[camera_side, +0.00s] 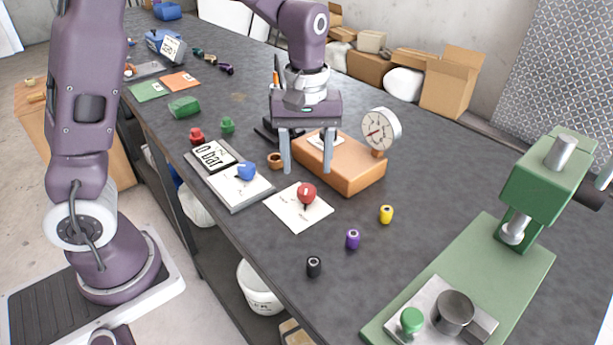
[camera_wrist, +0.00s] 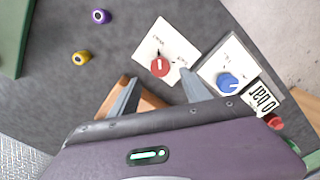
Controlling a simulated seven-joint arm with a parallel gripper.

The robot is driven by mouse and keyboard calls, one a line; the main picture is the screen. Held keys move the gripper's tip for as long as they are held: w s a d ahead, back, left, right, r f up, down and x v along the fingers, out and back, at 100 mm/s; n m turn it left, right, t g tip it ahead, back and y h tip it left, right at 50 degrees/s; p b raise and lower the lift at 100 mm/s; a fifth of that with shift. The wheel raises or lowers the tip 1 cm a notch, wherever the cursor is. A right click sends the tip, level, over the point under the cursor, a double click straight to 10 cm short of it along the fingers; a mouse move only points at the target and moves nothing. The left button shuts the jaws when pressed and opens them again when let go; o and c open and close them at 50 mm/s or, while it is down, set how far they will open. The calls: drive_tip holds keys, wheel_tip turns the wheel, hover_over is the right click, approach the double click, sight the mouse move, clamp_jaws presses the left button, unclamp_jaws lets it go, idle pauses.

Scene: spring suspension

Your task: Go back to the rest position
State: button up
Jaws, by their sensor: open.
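My gripper (camera_side: 306,168) points down with its two grey fingers apart and nothing between them. In the side view it hangs in front of the orange block with the dial gauge, behind the white card with the red knob. The wrist view shows both fingertips (camera_wrist: 160,85) spread, with the red knob (camera_wrist: 160,67) on its white card (camera_wrist: 166,42) just beyond them. The red knob also shows in the side view (camera_side: 306,193). I cannot tell the exact height of the fingertips above the table.
The orange block (camera_side: 352,178) carries a round gauge (camera_side: 381,129). A panel with a blue knob (camera_side: 246,170) and a "0 bar" display (camera_side: 214,156) lies left. Black (camera_side: 314,266), purple (camera_side: 352,239) and yellow (camera_side: 386,214) cylinders stand in front. A green press (camera_side: 530,260) stands right.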

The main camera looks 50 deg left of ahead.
drive_tip(key=shift+r, duration=0.6)
drive_tip(key=shift+s+r, duration=0.1)
drive_tip(key=shift+r, duration=0.1)
drive_tip(key=s+r+m+t, duration=0.2)
drive_tip(key=s+r+m, duration=0.2)
drive_tip(key=s, duration=0.6)
drive_tip(key=s+r+m+t, duration=0.3)
drive_tip(key=s+m, duration=0.3)
drive_tip(key=s, duration=0.4)
drive_tip(key=shift+d+r+t, duration=0.3)
drive_tip(key=shift+r, duration=0.4)
drive_tip(key=shift+w, duration=0.1)
